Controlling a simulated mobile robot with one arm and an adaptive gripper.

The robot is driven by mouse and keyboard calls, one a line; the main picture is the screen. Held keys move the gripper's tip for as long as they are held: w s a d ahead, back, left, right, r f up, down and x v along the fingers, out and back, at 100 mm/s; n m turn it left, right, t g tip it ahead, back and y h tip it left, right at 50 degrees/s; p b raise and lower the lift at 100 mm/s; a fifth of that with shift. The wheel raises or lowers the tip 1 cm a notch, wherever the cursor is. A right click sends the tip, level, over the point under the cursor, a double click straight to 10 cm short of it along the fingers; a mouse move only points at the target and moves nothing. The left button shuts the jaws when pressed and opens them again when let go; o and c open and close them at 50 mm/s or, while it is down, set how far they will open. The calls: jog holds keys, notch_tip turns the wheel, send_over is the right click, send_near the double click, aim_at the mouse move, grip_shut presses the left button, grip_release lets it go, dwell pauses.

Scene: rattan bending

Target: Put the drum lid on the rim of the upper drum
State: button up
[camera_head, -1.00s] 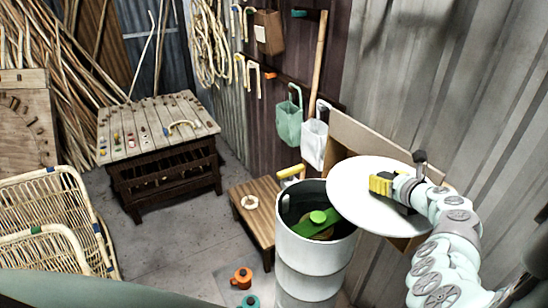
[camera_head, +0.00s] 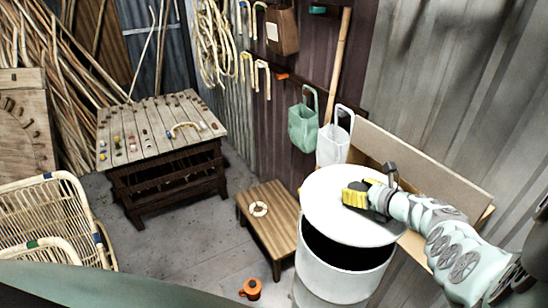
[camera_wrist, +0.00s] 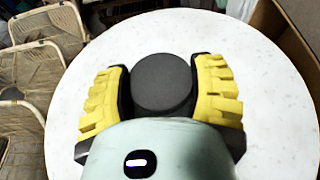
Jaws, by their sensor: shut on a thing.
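The drum lid (camera_head: 330,202) is a flat white disc with a dark round knob (camera_wrist: 161,84). My gripper (camera_head: 357,196) has yellow finger pads and is shut on the knob, with one pad on each side of it in the wrist view. The upper drum (camera_head: 340,272) is a white cylinder below the lid. The lid hangs over the far part of the drum's mouth, and the near part of the dark opening shows below the lid's edge. I cannot tell whether the lid touches the rim. The lid hides the far rim.
A low wooden bench (camera_head: 272,222) with a small ring on it stands left of the drum. An orange item (camera_head: 252,289) is on the floor. Green (camera_head: 303,128) and white (camera_head: 334,140) holders hang on the wall behind. A wooden board (camera_head: 420,165) leans behind my arm.

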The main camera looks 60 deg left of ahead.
aim_at(384, 232)
notch_tip(384, 232, down, 10)
jog(key=b, duration=1)
jog(key=shift+f, duration=0.25)
jog(key=o, duration=1.1)
jog(key=shift+o, duration=1.4)
jog(key=shift+d, duration=0.15)
jog(key=shift+v, duration=5.9)
